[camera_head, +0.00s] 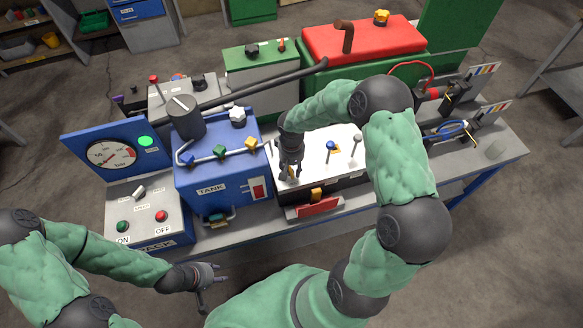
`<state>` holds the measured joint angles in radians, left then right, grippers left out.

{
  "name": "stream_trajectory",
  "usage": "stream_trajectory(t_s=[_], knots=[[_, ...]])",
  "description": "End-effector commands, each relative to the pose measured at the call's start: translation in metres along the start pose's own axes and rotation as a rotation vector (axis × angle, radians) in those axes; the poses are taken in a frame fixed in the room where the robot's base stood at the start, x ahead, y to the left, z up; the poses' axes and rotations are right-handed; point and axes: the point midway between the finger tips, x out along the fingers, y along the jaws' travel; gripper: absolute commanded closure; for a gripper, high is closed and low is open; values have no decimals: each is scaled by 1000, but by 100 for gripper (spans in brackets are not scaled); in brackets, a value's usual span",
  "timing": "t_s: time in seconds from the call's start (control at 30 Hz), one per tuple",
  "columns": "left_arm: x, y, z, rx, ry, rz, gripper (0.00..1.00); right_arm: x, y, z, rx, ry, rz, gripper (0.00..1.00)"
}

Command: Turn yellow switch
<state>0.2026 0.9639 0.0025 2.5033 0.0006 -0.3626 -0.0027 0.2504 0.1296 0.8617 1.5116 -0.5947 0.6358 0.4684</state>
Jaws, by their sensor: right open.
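My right gripper (290,170) points down at the left part of a white-topped box (318,145) on the bench. Its fingers are open, and they hide most of what is below them, so I cannot tell if a switch stands between them. A yellow-orange part (317,194) shows on the box front, above a red plate. My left gripper (214,283) is low, in front of the bench, empty, with its fingers apart.
A blue tank (212,187) with blue, green and yellow valves stands left of the box. A gauge panel (110,155) and a grey ON/OFF box (140,213) are further left. A red-topped green machine (362,40) stands behind. Cabled clamps are on the right.

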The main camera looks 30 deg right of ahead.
Motion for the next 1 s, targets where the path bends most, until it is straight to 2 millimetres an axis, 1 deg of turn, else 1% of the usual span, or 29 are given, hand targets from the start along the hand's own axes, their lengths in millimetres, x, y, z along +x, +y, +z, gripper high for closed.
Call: stream_trajectory(t_s=[0.27, 0.37, 0.4, 0.43, 0.77, 1.0], knots=[[0, 0, 0, 0, 0, 0, 60, 1, 0, 0, 0, 0, 0, 56], [0, 0, 0, 0, 0, 0, 60, 1, 0, 0, 0, 0, 0, 82], [0, 0, 0, 0, 0, 0, 60, 1, 0, 0, 0, 0, 0, 93], [0, 0, 0, 0, 0, 0, 60, 1, 0, 0, 0, 0, 0, 100], [0, 0, 0, 0, 0, 0, 60, 1, 0, 0, -15, 0, 0, 100], [-1, 0, 0, 0, 0, 0, 60, 1, 0, 0, -112, 0, -1, 100]])
